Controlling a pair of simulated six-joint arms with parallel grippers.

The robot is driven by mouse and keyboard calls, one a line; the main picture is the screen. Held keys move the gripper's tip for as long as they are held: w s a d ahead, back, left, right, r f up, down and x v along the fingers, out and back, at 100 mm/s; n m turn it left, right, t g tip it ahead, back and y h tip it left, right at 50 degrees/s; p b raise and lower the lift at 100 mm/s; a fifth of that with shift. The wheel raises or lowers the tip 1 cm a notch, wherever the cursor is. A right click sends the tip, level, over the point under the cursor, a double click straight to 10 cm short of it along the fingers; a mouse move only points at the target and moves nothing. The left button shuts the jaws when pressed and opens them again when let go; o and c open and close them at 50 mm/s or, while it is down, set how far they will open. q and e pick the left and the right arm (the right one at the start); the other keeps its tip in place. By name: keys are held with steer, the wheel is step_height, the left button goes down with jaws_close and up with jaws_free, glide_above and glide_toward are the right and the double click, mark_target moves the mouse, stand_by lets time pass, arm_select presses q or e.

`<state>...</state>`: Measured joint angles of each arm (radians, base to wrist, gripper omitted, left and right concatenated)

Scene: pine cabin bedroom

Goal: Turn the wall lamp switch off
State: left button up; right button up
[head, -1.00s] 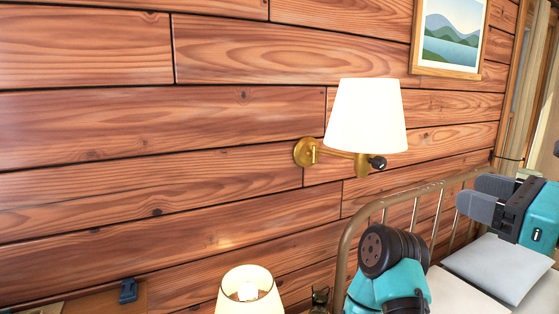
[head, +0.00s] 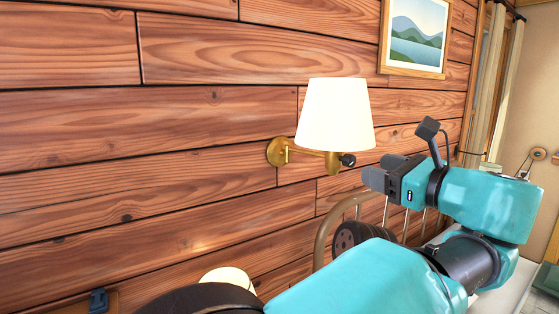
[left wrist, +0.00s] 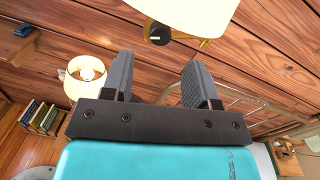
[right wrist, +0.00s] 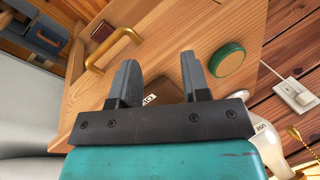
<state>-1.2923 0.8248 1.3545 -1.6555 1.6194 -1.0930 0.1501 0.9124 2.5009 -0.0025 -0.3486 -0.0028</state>
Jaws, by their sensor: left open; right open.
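The wall lamp has a bright white shade (head: 335,115) on a brass arm and round wall plate (head: 277,151). Its small dark switch knob (head: 348,160) sticks out below the shade; in the left wrist view a dark knob (left wrist: 159,36) shows under the shade's rim. My left gripper (head: 378,172) is open and empty, just right of and a little below the knob in the head view, with a gap visible between them. In the left wrist view its fingers (left wrist: 157,78) are spread below the lamp. My right gripper (right wrist: 160,75) is open and empty, away from the lamp.
A table lamp (left wrist: 86,76) stands below. The metal bed frame (head: 335,215) is under my left arm. A picture (head: 415,37) hangs above right. Near the right gripper are a wooden surface with a brass handle (right wrist: 108,52), a green round object (right wrist: 227,60) and a white wall fitting (right wrist: 295,95).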

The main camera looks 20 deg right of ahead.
mark_target(353, 162)
arm_select(q)
steer(key=x, duration=0.6)
steer(key=shift+w+a, duration=0.1)
steer(key=shift+w, duration=0.25)
steer(key=shift+c, duration=0.4)
steer(key=c, duration=0.8)
steer(key=shift+n, duration=0.7)
steer(key=shift+c, duration=0.3)
steer(key=o, duration=0.9)
steer(key=shift+o, duration=0.2)
steer(key=shift+s, duration=0.15)
steer(key=v, duration=1.7)
